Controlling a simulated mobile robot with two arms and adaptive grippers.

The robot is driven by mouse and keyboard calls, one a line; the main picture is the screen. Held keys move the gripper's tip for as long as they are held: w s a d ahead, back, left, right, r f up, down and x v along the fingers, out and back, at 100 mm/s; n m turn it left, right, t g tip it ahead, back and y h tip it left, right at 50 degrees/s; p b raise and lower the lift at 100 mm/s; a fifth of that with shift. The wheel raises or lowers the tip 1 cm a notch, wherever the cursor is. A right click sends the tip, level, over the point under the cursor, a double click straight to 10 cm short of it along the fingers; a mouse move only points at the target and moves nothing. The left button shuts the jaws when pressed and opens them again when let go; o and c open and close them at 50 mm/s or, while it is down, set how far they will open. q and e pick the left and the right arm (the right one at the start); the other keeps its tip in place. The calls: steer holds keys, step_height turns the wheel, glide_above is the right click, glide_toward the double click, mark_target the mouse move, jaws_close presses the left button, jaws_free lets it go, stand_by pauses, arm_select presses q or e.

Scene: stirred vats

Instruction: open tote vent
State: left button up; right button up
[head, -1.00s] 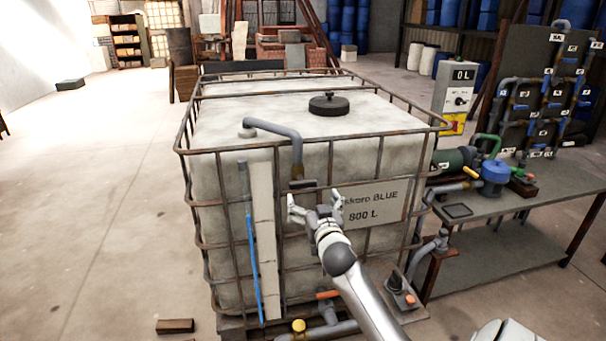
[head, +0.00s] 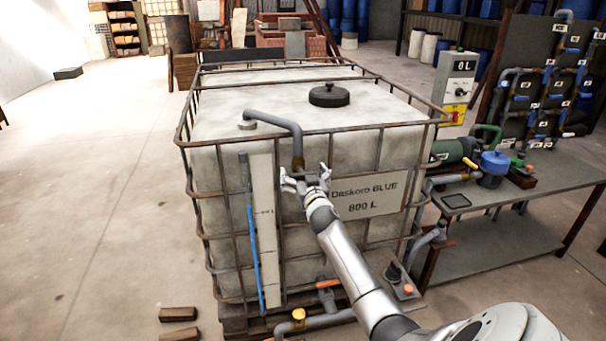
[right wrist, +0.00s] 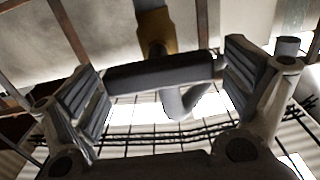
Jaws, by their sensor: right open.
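The tote (head: 225,190) is a pale caged tank labelled "Daskoro BLUE 800 L". A grey vent pipe (head: 275,121) bends over its top edge and runs down the front. In the right wrist view, a dark bar-shaped vent handle (right wrist: 155,74) lies crosswise between my finger pads, with a brass-coloured body (right wrist: 154,30) behind it. My right gripper (head: 305,177) is open around the handle, at the pipe's lower end. My left gripper is not in view.
A black lid (head: 329,95) sits on the tote's top. The rusty cage bars (head: 340,133) surround the tote closely. A bench (head: 500,225) with a green pump and blue-lidded vessel stands at right. The floor at left (head: 90,200) is mostly clear, with brown blocks (head: 178,314) in front.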

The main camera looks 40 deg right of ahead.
steer(key=shift+c, duration=0.3)
steer(key=c, duration=1)
steer(key=shift+o, duration=0.2)
steer(key=shift+n, duration=0.3)
steer(key=n, duration=0.2)
steer(key=n+b, duration=0.1)
steer(key=n, duration=0.1)
steer(key=shift+w+a+f, duration=0.1)
steer(key=shift+a, duration=0.1)
steer(key=n, duration=0.5)
steer(key=shift+a+f+b, duration=0.1)
steer(key=shift+b, duration=0.25)
steer(key=n, duration=0.4)
steer(key=shift+w+f+n, duration=0.1)
steer(key=shift+f+n, duration=0.05)
steer(key=shift+n, duration=0.15)
steer(key=shift+a+f+n, duration=0.1)
steer(key=shift+f+n, duration=0.1)
steer(key=shift+n, duration=1.6)
